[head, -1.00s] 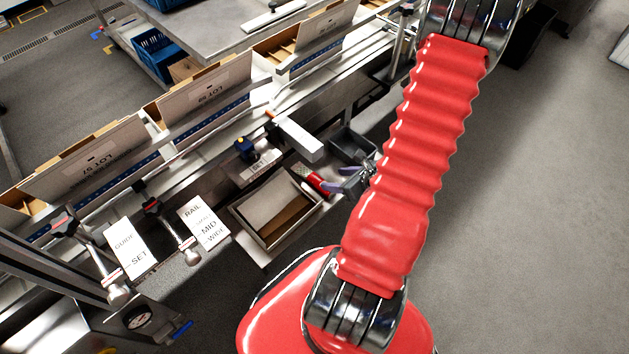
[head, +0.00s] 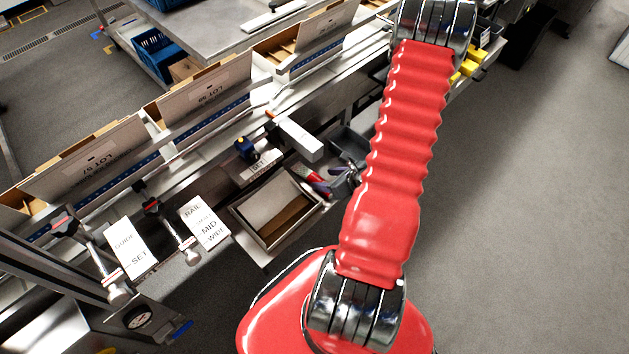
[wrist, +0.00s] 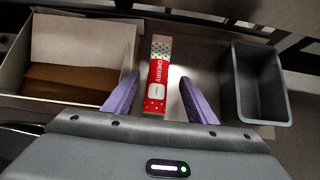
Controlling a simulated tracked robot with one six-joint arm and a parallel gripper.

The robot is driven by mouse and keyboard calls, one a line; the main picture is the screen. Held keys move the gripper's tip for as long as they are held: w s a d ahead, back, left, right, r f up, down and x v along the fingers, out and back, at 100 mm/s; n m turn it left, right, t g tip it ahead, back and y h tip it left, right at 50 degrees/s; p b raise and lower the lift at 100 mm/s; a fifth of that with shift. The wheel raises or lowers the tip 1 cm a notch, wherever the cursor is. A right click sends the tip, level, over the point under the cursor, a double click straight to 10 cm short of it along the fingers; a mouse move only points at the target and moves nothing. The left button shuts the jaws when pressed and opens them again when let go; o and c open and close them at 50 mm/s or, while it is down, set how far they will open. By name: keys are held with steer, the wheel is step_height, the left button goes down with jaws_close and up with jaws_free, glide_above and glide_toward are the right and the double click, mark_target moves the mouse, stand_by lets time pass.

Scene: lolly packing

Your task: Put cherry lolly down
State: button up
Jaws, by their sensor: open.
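The cherry lolly (wrist: 157,75) is a red packet with a pale dotted top end and a "CHERRY" label. In the wrist view it lies on the metal surface between the carton and the grey bin. My gripper (wrist: 150,92) is open, its two purple fingers on either side of the packet with gaps showing between them and it. In the head view the red packet (head: 313,178) shows beside the open carton, and my gripper (head: 328,185) is at its right end, partly hidden by my arm.
An open carton (wrist: 70,102) with a brown inside stands left of the packet; it also shows in the head view (head: 243,228). A dark grey bin (wrist: 228,92) stands to the right. A white block (head: 300,140) and several lot cartons (head: 200,98) lie beyond.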

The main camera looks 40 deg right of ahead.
mark_target(318, 179)
steer(key=shift+x, duration=2.4)
steer(key=shift+a, duration=0.1)
steer(key=shift+s, duration=0.1)
steer(key=shift+c, duration=0.5)
steer(key=c, duration=1.1)
steer(key=shift+c, duration=0.2)
steer(key=shift+r, duration=1.5)
steer(key=shift+s+r, duration=0.15)
steer(key=shift+r, duration=0.1)
steer(key=s, duration=1.7)
steer(key=shift+s+d, duration=0.3)
steer(key=shift+d, duration=0.2)
